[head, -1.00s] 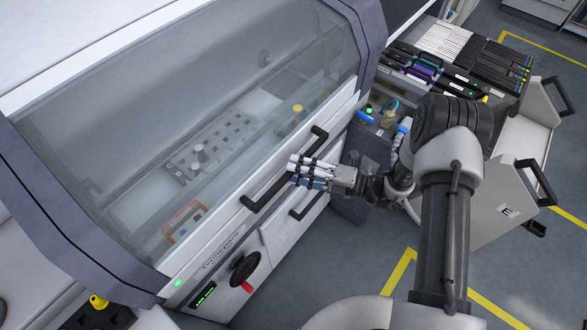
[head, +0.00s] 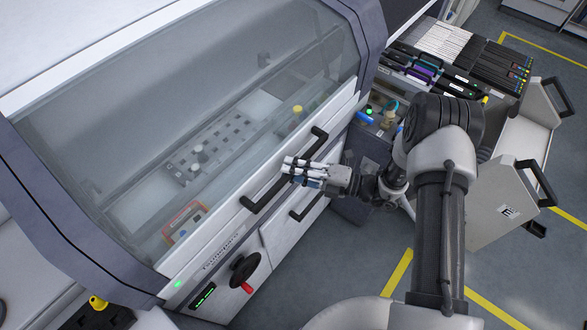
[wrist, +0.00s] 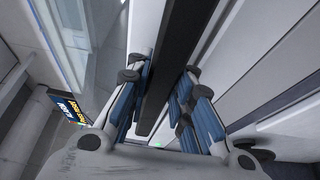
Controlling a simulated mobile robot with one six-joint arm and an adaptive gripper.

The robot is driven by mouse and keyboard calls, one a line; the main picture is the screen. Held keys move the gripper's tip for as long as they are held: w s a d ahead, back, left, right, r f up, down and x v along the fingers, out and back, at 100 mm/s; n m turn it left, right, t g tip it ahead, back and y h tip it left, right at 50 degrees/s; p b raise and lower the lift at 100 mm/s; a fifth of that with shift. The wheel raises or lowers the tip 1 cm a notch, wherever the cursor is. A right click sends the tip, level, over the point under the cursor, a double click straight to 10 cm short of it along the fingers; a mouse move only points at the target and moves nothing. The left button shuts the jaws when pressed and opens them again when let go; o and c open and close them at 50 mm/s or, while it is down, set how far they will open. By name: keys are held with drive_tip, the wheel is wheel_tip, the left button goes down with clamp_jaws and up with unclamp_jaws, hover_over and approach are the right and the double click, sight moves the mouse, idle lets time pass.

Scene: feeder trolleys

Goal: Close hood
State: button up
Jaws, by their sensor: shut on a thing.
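The hood (head: 190,120) is a large clear pane with a white lower frame on the machine, and it looks lowered over the inside. Its long black handle (head: 258,198) runs slantwise along the front edge. My gripper (head: 290,168) is at the middle of this handle, coming from the right, and covers part of it. In the wrist view the black handle bar (wrist: 180,45) passes between the blue-padded fingers of my gripper (wrist: 160,85), which are shut on it. Whether a gap remains under the hood edge cannot be told.
A second, shorter black handle (head: 305,208) sits on the white front panel below. A black knob with a red lever (head: 244,270) is lower left. A trolley with trays (head: 455,60) stands at the back right. The floor at lower right is clear.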

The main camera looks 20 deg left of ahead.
clamp_jaws()
drive_tip(key=shift+d+r+p, duration=0.1)
drive_tip(key=shift+r+p, duration=0.25)
drive_tip(key=shift+p, duration=0.05)
drive_tip(key=s+d+r+h+p, duration=0.1)
drive_tip(key=d+r+p, duration=0.2)
drive_tip(key=r+p, duration=0.4)
drive_tip(key=shift+s+d+m+h, duration=0.25)
drive_tip(key=shift+m+h, duration=0.05)
drive_tip(key=shift+f, duration=0.1)
